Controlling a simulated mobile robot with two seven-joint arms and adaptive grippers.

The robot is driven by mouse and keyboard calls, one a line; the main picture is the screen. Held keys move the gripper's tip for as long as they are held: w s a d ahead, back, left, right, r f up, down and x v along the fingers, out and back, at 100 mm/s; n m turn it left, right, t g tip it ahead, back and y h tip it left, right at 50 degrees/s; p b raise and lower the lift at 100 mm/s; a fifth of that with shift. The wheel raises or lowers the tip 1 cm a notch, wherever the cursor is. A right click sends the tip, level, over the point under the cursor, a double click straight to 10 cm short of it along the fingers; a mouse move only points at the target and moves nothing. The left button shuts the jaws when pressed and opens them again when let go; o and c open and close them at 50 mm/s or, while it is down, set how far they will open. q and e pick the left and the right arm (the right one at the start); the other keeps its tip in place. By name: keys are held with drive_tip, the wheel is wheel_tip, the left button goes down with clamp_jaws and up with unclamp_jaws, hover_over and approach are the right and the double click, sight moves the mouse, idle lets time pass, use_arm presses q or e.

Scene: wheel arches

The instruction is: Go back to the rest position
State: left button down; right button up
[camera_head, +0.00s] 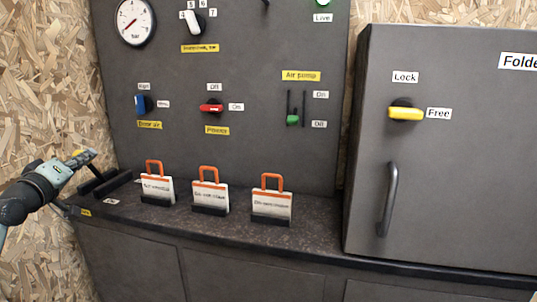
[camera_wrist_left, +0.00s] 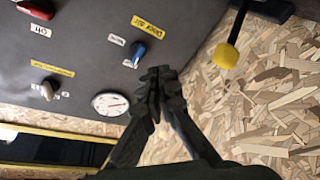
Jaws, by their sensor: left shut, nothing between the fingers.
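My left gripper (camera_head: 86,156) comes in from the left edge in the head view, above the left end of the counter. In the left wrist view its fingers (camera_wrist_left: 158,85) are together with nothing between them. A black lever (camera_head: 97,180) stands on the counter close to this gripper and is partly overlapped by it. The lever's yellow knob (camera_wrist_left: 225,56) shows in the left wrist view, to the right of the fingers and apart from them. My right gripper is not in either view.
The dark panel (camera_head: 255,130) carries a gauge (camera_head: 134,22), a blue switch (camera_head: 141,104), a red switch (camera_head: 211,108) and a green slider (camera_head: 292,119). Three orange-handled tags (camera_head: 209,190) stand on the counter (camera_head: 300,233). A grey cabinet (camera_head: 460,180) with a yellow knob (camera_head: 406,113) is at right.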

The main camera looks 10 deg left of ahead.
use_arm(q)
drive_tip(key=d+f+m+g, duration=0.1)
drive_tip(key=f, duration=0.5)
drive_tip(key=s+d+f+m+g, duration=0.1)
drive_tip(key=d+f+m+g, duration=0.1)
drive_tip(key=f, duration=0.4)
drive_tip(key=d+f+m+g+h, duration=0.1)
drive_tip(key=d+f+m, duration=0.1)
drive_tip(key=f, duration=0.4)
drive_tip(key=shift+s+d+g, duration=0.1)
drive_tip(key=shift+s+g, duration=0.05)
drive_tip(key=shift+g, duration=0.25)
drive_tip(key=s+d+f+m+g+y, duration=0.1)
drive_tip(key=s+d+f+m+g, duration=0.2)
drive_tip(key=s+f, duration=0.6)
drive_tip(key=s+d+f+m+g, duration=0.2)
drive_tip(key=s+f+m+g, duration=0.15)
drive_tip(key=s+f, duration=0.55)
drive_tip(key=s+d+f+m+g+y, duration=0.1)
drive_tip(key=s+d+f+m+g, duration=0.4)
drive_tip(key=f, duration=0.7)
drive_tip(key=s+d+f+n+h, duration=0.1)
drive_tip(key=s+d+f+n, duration=0.1)
drive_tip(key=d, duration=0.5)
drive_tip(key=s+d+f+n+t+h, duration=0.1)
drive_tip(key=s+d+f+n+h, duration=0.1)
drive_tip(key=d, duration=0.6)
drive_tip(key=shift+f+h, duration=0.3)
drive_tip(key=shift+f, duration=0.3)
drive_tip(key=shift+s, duration=0.1)
